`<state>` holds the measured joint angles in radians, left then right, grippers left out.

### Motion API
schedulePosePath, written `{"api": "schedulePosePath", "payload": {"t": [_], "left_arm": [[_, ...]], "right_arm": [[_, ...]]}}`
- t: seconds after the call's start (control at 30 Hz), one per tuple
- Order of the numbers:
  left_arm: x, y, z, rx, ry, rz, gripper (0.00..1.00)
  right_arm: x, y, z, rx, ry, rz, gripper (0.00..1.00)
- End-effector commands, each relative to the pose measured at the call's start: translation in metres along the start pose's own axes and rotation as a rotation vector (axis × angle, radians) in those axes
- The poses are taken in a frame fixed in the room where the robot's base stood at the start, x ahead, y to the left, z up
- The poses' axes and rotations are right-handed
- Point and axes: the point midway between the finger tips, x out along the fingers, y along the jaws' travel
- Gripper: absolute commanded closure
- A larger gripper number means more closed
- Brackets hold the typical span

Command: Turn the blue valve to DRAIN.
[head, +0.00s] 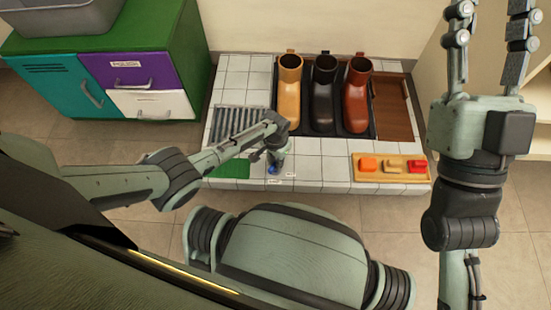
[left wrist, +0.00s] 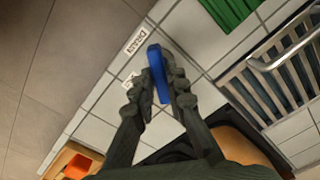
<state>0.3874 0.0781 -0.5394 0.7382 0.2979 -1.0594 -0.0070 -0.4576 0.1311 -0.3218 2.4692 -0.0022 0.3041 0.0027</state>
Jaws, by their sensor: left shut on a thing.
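The blue valve (left wrist: 158,70) shows in the left wrist view as a narrow handle between my left fingers. My left gripper (left wrist: 160,88) is shut on it. In the head view the blue valve (head: 271,170) is a small spot on the front of the tiled top, partly hidden by my left gripper (head: 276,160). A white DRAIN label (left wrist: 138,40) lies just beyond the handle's far end, to its upper left. A second small label (left wrist: 131,80) is left of the handle, its text unreadable. My right gripper (head: 490,45) is raised at the right, fingers apart and empty.
Several boots (head: 323,90) stand in a dark tray behind the valve. A metal grate (head: 238,122) and a green mat (head: 229,170) lie to its left. A wooden board (head: 392,180) with orange, tan and red pieces is at the right. A green cabinet (head: 180,50) stands far left.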

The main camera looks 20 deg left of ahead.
Motion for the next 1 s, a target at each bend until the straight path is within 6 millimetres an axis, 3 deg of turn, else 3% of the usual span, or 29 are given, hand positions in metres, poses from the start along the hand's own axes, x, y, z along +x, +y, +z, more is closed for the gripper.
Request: {"api": "schedulePosePath", "payload": {"t": [0.5, 1.0], "left_arm": [[-0.001, 0.002, 0.000, -0.447, -0.001, 0.003, 1.00], [0.000, 0.001, -0.001, -0.631, 0.000, 0.002, 1.00]], "right_arm": [[-0.002, -0.005, 0.033, 0.013, -0.235, -0.005, 0.60], [-0.006, -0.007, 0.043, 0.017, -0.301, -0.006, 0.60]]}}
